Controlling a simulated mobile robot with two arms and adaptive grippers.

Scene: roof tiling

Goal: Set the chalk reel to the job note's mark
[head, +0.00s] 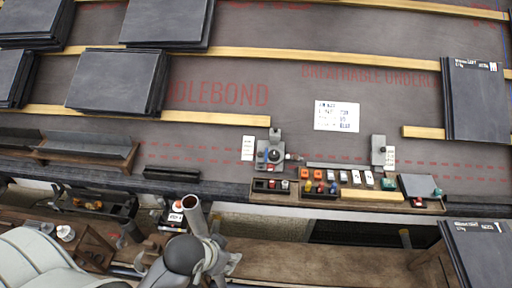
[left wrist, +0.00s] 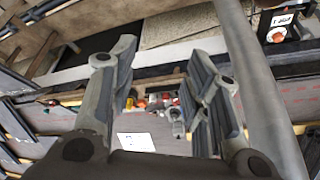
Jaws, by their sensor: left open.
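My left gripper (head: 212,252) is low in the head view, in front of the tray and apart from the reel. In the left wrist view its two fingers (left wrist: 163,85) stand wide apart with nothing held. My right gripper is not seen.
Stacked slates (head: 110,80) lie on battens at left, with more slates (head: 475,100) at right. A box with a red button (head: 177,208) stands near my left arm.

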